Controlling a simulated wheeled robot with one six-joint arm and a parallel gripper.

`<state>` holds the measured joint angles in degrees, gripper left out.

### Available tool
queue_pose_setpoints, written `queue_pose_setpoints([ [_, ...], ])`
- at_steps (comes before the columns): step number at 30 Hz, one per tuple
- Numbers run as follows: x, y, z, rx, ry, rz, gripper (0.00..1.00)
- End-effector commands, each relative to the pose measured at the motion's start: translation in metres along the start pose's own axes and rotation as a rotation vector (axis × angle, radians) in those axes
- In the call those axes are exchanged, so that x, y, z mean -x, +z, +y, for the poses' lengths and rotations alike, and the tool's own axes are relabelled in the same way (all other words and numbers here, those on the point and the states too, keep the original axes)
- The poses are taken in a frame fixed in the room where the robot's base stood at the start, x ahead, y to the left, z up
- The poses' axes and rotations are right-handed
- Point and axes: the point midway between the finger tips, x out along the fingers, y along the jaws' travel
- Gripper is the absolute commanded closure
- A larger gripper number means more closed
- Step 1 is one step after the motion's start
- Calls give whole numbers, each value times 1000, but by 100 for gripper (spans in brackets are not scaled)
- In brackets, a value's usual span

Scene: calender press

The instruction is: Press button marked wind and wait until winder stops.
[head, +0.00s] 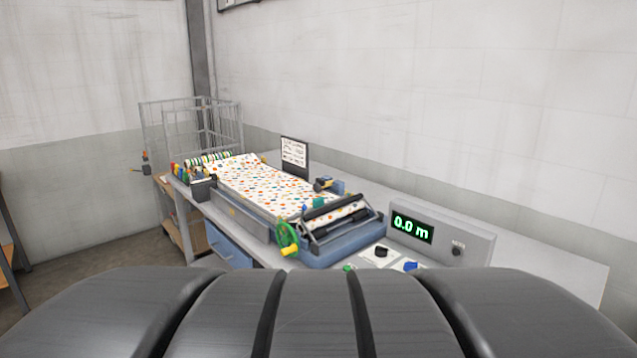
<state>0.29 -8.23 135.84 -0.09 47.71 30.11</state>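The press (265,222) stands on a long bench, with a white sheet with coloured dots (262,186) lying along it. At its near end are dark rollers and a frame (335,212); I cannot tell if any roller is turning. A grey control box (478,238) has a display (411,227) reading 0.0 m in green. In front of it are a black knob (381,251), a blue knob (411,266) and a small green control (348,267). No label reading wind is legible, and the panel's lower part is hidden. My gripper is not in view.
A green handwheel (287,238) with a yellow handle sticks out at the press's near left corner. A wire cage (190,130) stands beyond the bench. The bench top (560,265) right of the control box is clear. A dark rounded shape fills the bottom foreground.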

Motion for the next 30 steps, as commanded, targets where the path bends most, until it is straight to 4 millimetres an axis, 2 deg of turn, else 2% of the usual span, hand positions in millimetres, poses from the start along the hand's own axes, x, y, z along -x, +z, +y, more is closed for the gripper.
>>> queue_pose_setpoints([
  [1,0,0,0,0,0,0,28],
  [2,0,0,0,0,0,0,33],
  [12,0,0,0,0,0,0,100],
  [30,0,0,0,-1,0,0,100],
])
